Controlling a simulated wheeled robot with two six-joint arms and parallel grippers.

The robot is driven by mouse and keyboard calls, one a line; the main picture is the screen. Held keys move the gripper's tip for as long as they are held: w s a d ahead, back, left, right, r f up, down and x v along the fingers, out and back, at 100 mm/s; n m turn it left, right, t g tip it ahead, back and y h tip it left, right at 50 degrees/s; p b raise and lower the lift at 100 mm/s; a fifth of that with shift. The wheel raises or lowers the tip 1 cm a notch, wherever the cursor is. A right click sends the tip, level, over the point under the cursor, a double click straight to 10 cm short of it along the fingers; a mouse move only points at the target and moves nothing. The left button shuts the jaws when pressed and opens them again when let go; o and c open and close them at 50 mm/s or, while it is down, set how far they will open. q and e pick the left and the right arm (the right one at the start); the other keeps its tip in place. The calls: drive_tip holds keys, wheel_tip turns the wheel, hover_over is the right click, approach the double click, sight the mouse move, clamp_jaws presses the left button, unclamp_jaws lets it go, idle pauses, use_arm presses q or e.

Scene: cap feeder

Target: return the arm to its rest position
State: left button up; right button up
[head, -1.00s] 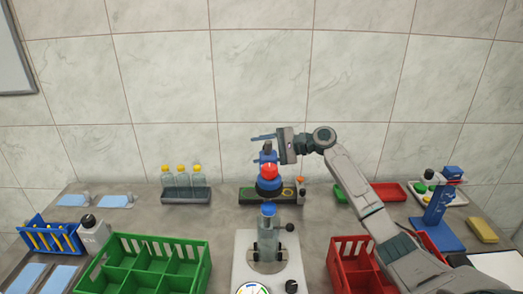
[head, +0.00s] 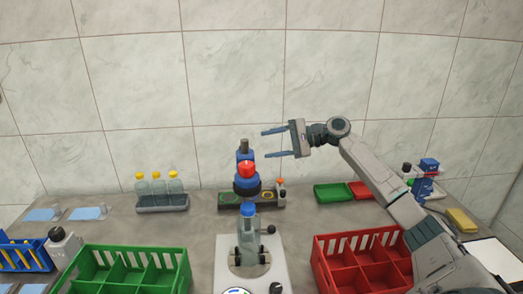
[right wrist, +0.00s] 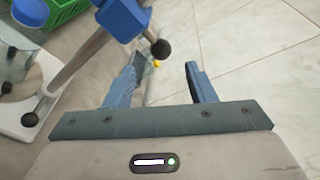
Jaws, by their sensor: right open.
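My right gripper (head: 270,144) is up in the air in the head view, to the right of the top of the cap feeder (head: 246,170). Its two blue fingers point left and are spread apart with nothing between them. In the right wrist view the fingers (right wrist: 163,82) are also apart and empty. My right arm comes in from the lower right and passes above the right side of the table. The left gripper does not show.
A blue-capped bottle (head: 248,228) stands in the feeder's base. A green crate (head: 125,262) is at left and a red crate (head: 350,252) at right. Several yellow-capped bottles (head: 159,186) stand in a rack at the back left. A green tray (head: 334,193) lies at the back right.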

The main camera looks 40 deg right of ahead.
drive_tip(key=shift+s+d+r, duration=0.1)
drive_tip(key=shift+s+d, duration=0.05)
idle(0.4)
drive_tip(key=shift+r, duration=0.1)
